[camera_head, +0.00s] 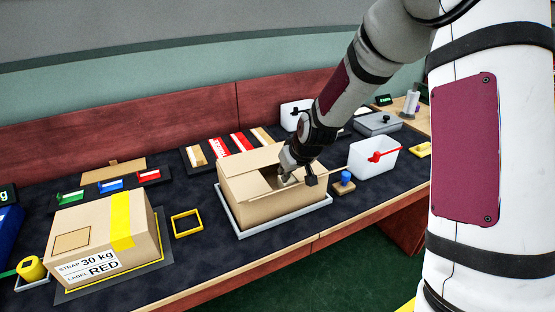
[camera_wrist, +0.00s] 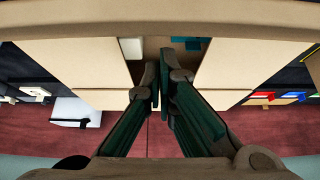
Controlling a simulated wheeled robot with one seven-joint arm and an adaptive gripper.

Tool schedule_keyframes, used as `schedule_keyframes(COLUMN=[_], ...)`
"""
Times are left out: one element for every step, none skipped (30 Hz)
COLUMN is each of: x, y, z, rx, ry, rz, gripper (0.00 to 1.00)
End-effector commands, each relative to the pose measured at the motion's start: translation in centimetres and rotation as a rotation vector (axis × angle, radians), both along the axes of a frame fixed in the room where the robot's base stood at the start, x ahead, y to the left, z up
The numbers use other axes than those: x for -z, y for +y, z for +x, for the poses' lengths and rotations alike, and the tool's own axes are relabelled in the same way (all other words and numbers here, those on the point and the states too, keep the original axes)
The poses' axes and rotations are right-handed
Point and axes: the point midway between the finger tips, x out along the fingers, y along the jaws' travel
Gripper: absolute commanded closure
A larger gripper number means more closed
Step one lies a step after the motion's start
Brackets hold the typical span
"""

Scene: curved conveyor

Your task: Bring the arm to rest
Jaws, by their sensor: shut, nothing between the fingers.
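My arm reaches in from the upper right in the head view. My gripper (camera_head: 284,178) points down at the open cardboard box (camera_head: 262,208), with its fingertips at or just inside the box opening. In the wrist view my gripper (camera_wrist: 159,72) has its two dark fingers close together, with nothing seen held. The pale walls and flaps of the box (camera_wrist: 75,62) surround the fingers in that view. How deep the fingertips are, and whether they touch the cardboard, I cannot tell.
The open box stands in a grey tray (camera_head: 240,233). A closed box labelled 30 kg and RED (camera_head: 83,228) is at left. A yellow square frame (camera_head: 187,223) lies between them. A white bin (camera_head: 372,163) and a blue-topped item (camera_head: 345,180) are at right.

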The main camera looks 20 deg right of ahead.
Motion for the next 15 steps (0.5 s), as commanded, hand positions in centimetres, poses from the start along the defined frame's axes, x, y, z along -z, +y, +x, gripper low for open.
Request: schedule_keyframes(x=[-0.2, -0.4, -0.8, -1.3, -1.9, -2.8, -3.6, -4.6, -5.9, -7.0, -8.0, -9.4, -10.4, -11.4, -12.7], y=[0.0, 0.0, 0.0, 0.0, 0.0, 0.0, 0.1, 0.2, 0.2, 0.2, 0.3, 0.3, 0.3, 0.4, 0.4], z=[-0.3, -0.5, -0.8, -1.0, -1.4, -2.0, -2.6, -3.3, -4.3, -5.2, -6.1, -7.4, -8.4, -9.4, -10.8], rx=[-0.001, -0.001, -0.002, -0.003, -0.002, -0.002, -0.003, -0.002, 0.002, 0.004, 0.005, 0.012, 0.018, 0.022, 0.031], ry=[0.000, 0.000, 0.002, 0.003, 0.006, 0.010, 0.015, 0.019, 0.027, 0.033, 0.040, 0.048, 0.054, 0.061, 0.068], rz=[-0.002, -0.004, -0.007, -0.012, -0.017, -0.025, -0.031, -0.039, -0.049, -0.057, -0.065, -0.074, -0.080, -0.086, -0.093], gripper=[1.00, 1.00, 1.00, 1.00, 1.00, 1.00, 1.00, 1.00, 1.00, 1.00, 1.00, 1.00, 1.00, 1.00, 1.00])
